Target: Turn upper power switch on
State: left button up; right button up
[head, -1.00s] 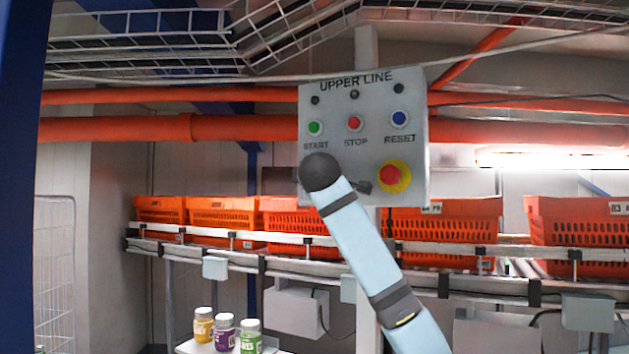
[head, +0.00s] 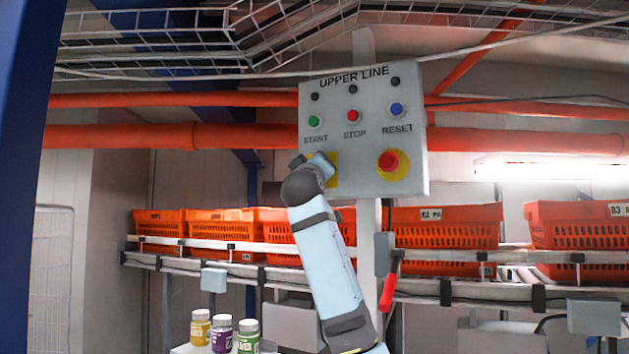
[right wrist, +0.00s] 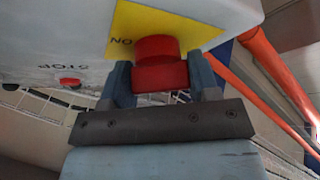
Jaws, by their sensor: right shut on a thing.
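The grey "UPPER LINE" control panel (head: 362,135) stands on a post in the head view. At its lower left, part of a yellow plate (head: 333,172) shows beside my right gripper (head: 321,167). The right wrist view shows this yellow plate (right wrist: 185,22) with an upside-down "ON" mark and a red switch knob (right wrist: 158,72). My right gripper (right wrist: 161,84) is shut on the knob, one finger on each side. The head view hides the knob behind the gripper. My left gripper is not in view.
A red emergency button (head: 388,162) sits right of the switch. Green START (head: 314,121), red STOP (head: 352,116) and blue RESET (head: 396,109) buttons are above. Orange totes (head: 445,226) stand on a conveyor behind. Several jars (head: 222,333) stand below left.

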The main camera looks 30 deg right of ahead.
jog(key=m+g+h, duration=0.1)
jog(key=m, duration=0.1)
jog(key=m+h+b, duration=0.1)
jog(key=m, duration=0.1)
jog(key=m+g+h+b, duration=0.1)
jog(key=m, duration=0.1)
jog(key=shift+f+m+g+h, duration=0.2)
jog(key=shift+m+g+h, duration=0.1)
jog(key=shift+m+h, duration=0.1)
jog(key=m+g+h, duration=0.1)
jog(key=m, duration=0.2)
jog(key=shift+g+b, duration=0.3)
jog(key=shift+b, duration=0.05)
jog(key=shift+r+m+g+h, duration=0.1)
jog(key=shift+m+g+h, duration=0.45)
jog(key=shift+m, duration=0.35)
jog(key=shift+m+g, duration=0.25)
jog(key=shift+m, duration=0.05)
jog(key=o, duration=0.9)
